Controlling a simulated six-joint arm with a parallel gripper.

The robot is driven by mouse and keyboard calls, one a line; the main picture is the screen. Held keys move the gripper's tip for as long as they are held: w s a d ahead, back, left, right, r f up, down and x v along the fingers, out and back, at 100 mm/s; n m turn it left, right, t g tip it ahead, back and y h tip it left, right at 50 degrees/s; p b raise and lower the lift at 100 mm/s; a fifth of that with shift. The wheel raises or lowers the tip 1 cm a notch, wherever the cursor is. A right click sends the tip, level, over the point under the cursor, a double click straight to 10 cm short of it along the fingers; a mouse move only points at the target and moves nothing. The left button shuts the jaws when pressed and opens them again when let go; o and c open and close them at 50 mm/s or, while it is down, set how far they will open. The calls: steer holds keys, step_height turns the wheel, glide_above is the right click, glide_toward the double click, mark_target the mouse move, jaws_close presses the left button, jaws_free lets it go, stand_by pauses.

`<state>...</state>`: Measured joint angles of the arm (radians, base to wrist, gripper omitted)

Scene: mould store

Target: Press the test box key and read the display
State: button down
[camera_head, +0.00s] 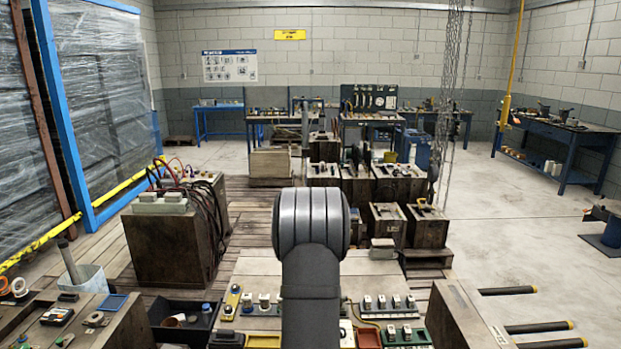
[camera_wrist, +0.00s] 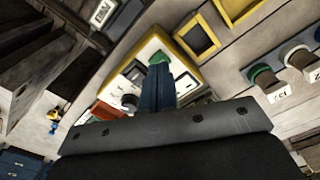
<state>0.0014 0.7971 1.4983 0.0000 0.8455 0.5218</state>
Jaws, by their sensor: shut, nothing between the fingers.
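In the wrist view, a white-faced box with a yellow edge (camera_wrist: 186,68) lies beyond my fingers; it looks like the test box. A green key (camera_wrist: 160,57) on its face shows right at my fingertips. I cannot tell whether they touch it. My gripper (camera_wrist: 160,68) is shut and empty, its two dark fingers together. The fingers cover part of the box face, and I cannot make out any reading on a display.
A yellow-rimmed tray (camera_wrist: 182,41) lies beside the box, with labelled round parts (camera_wrist: 265,76) to the right. In the head view, the bench holds a row of grey-topped parts (camera_head: 388,302), a reddish tray (camera_head: 368,338) and a black bin (camera_head: 180,318). Wooden blocks (camera_head: 388,224) stand behind.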

steer(key=shift+f, duration=0.65)
stand_by(0.4)
steer(key=shift+r, duration=3.5)
